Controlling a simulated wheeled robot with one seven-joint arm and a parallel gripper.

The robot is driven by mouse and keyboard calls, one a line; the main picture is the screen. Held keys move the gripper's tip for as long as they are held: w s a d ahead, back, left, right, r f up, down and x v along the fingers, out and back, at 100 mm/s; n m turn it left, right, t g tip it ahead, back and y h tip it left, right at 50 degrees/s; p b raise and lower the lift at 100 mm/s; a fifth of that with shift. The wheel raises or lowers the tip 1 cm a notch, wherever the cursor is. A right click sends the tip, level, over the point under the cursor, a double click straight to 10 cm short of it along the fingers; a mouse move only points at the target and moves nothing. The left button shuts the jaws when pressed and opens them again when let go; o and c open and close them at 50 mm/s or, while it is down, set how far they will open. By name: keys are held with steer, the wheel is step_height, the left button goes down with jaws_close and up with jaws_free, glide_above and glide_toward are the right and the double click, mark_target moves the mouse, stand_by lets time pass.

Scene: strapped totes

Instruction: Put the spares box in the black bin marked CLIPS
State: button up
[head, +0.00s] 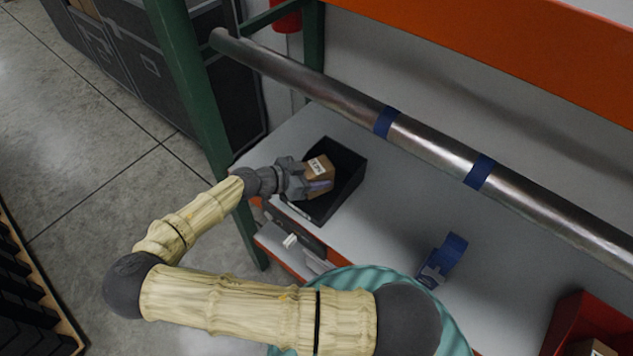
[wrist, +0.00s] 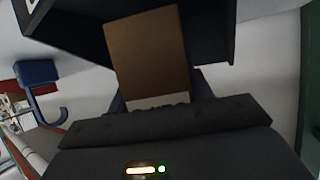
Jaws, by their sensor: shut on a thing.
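The spares box (head: 321,171) is a small brown cardboard box with a white label. My gripper (head: 312,184) is shut on it and holds it at the black bin (head: 347,193), over or within its opening. In the wrist view the box's brown face (wrist: 148,55) stands up beyond my gripper (wrist: 158,110), and its label is partly hidden by the gripper body. Dark walls of the bin (wrist: 215,30) show around the box there. I cannot tell whether the box touches the bin floor. The bin's marking is not readable.
The bin stands on a grey shelf (head: 385,215) near its left end. A steel pipe with blue bands (head: 430,142) runs above the shelf. A blue tape dispenser (head: 441,261) stands nearer, and a red bin (head: 575,325) is at lower right. A green post (head: 190,85) rises at left.

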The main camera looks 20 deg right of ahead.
step_height(320, 180, down, 3)
steer(key=shift+s+r+p, duration=0.15)
steer(key=shift+p, duration=0.45)
steer(key=shift+f, duration=0.5)
steer(key=o, duration=1.1)
steer(key=b+v, duration=0.3)
steer(key=v, duration=0.9)
steer(key=shift+b, duration=0.4)
